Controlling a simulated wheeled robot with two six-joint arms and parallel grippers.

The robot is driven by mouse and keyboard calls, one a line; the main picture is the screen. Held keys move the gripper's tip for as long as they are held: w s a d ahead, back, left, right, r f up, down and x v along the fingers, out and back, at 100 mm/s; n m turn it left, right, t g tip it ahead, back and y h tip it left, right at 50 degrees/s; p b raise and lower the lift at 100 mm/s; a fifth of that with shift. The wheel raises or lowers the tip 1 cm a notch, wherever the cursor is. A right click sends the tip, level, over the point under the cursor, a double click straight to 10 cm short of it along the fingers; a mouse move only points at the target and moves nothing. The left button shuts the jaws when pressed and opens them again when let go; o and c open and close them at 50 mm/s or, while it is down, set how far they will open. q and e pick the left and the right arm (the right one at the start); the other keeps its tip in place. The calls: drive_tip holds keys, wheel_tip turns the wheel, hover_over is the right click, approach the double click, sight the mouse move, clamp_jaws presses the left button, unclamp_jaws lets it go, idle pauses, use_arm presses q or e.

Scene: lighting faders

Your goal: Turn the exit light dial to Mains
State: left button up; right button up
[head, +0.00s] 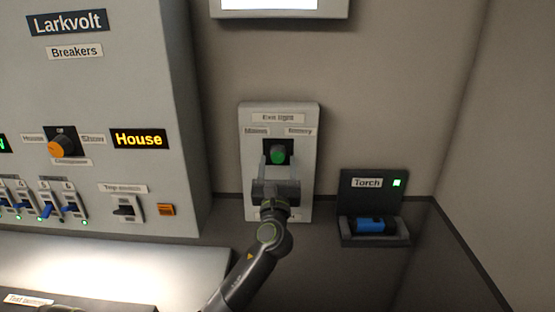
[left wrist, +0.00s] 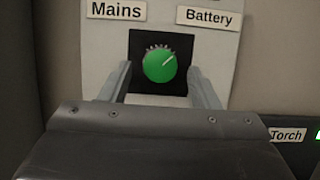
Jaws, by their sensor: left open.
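The exit light panel (head: 305,185) is a pale plate on the wall, labelled Exit light, with Mains (left wrist: 116,10) at upper left and Battery (left wrist: 207,18) at upper right. Its green dial (head: 278,155) sits on a black square. In the left wrist view the green dial (left wrist: 160,66) has a pale pointer line slanting up and right, toward Battery. My left gripper (head: 277,164) is open in front of the panel, with one finger on each side of the dial. I cannot tell whether the fingers touch it. My right gripper is not in view.
The Larkvolt breaker cabinet (head: 130,75) stands at left with an orange knob (head: 60,147), a House display and several blue switches. A torch holder (head: 374,184) with a blue torch (head: 370,225) is right of the panel. A screen (head: 280,8) hangs above.

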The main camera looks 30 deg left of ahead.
use_arm(q)
drive_tip(key=shift+w+a+r, duration=0.2)
drive_tip(key=shift+w+a, duration=0.05)
drive_tip(key=shift+w, duration=0.1)
drive_tip(key=c, duration=1)
